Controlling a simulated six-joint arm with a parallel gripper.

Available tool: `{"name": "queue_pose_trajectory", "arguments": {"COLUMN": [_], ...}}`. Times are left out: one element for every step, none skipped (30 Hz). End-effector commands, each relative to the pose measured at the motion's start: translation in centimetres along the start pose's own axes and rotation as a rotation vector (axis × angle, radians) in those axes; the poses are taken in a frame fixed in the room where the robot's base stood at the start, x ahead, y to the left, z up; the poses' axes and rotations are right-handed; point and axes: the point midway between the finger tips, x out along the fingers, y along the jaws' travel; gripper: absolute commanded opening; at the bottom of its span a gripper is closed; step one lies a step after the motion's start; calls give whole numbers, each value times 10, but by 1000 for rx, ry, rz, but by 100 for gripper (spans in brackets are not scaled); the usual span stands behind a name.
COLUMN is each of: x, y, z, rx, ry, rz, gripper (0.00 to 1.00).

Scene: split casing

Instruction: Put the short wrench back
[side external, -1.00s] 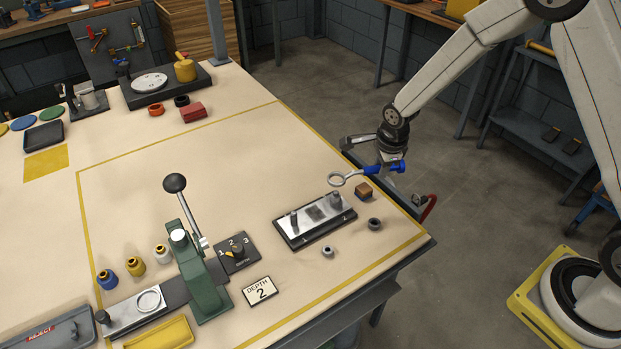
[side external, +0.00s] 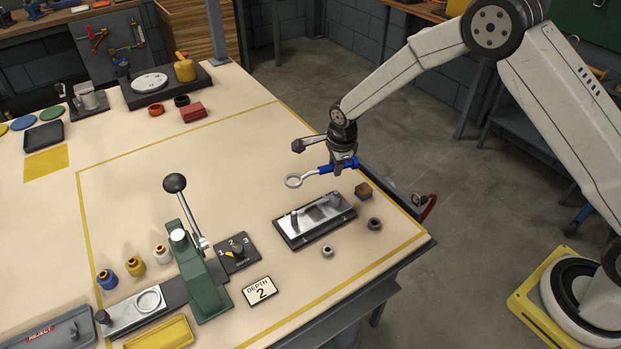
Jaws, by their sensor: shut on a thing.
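My fingers partly hide the handle.
A green lever press (side external: 205,285) stands at front centre, beside a "DEPTH 2" card (side external: 260,291). The table's middle, behind the press, is clear.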

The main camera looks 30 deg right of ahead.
Motion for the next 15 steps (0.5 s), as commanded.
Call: {"name": "queue_pose_trajectory", "arguments": {"x": [4,6,8,10,11,13,14,15,16,17,18,19,19,19,20], "y": [-4,-6,-9,-11,-12,-14,-15,-16,-17,-18,-18,-19,-19,-20,-20], "z": [12,18,26,31,37,43,48,52,58,61,64,67,69,71,72], "rx": [-16,-24,-34,-42,-49,-58,-64,-69,-76,-80,-83,-87,-89,-91,-93], "ry": [-4,-6,-7,-9,-10,-12,-13,-15,-17,-18,-18,-19,-20,-21,-22], "rz": [-1,-1,0,-1,0,0,0,0,0,1,1,2,1,1,1], "gripper": [0,0,0,0,0,0,0,0,0,0,0,0,0,0,0]}}
